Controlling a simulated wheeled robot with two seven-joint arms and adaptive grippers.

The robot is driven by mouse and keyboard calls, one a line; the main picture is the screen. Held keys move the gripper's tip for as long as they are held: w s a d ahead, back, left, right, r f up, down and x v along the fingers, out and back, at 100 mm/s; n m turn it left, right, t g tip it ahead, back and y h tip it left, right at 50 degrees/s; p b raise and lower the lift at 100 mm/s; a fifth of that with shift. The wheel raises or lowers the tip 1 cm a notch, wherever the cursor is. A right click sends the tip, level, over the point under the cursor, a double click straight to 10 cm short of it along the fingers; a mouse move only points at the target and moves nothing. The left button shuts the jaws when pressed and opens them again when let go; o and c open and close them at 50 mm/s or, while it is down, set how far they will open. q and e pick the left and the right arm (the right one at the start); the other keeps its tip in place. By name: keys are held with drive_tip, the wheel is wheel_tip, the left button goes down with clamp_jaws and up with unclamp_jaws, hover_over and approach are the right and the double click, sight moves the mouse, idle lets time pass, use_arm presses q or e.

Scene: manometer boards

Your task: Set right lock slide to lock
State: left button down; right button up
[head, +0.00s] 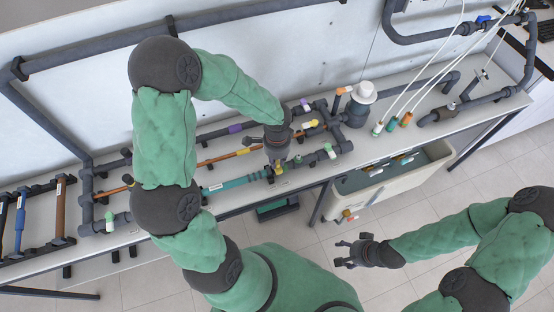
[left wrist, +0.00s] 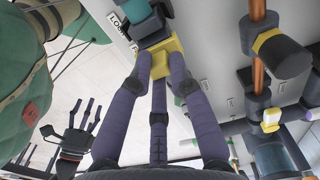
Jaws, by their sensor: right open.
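The yellow lock slide (left wrist: 160,66) sits on a dark clamp at the end of a teal tube (head: 235,186); a partly visible white label, seemingly starting "LO", lies beside it in the left wrist view. My left gripper (head: 279,160) points down over the slide. In the left wrist view its fingertips (left wrist: 160,72) flank the yellow block and appear closed against it. Exactly where the slide stands along its travel cannot be told. In the head view the slide is largely hidden under the gripper. My right gripper (head: 350,254) is open and empty, over the floor in front of the bench.
An orange tube (head: 233,155) with yellow fittings runs behind the teal one. Dark pipes, a white-capped vessel (head: 364,93) and thin white hoses stand to the right. The floor around my right gripper is clear.

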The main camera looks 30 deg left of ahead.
use_arm(q)
drive_tip(key=shift+s, duration=0.1)
drive_tip(key=shift+s+a, duration=0.85)
drive_tip(key=shift+s, duration=0.1)
drive_tip(key=shift+d, duration=0.1)
drive_tip(key=c, duration=1.1)
unclamp_jaws()
drive_tip(key=shift+r, duration=0.15)
wheel_tip(320, 180, up, 12)
drive_tip(key=shift+f, duration=0.2)
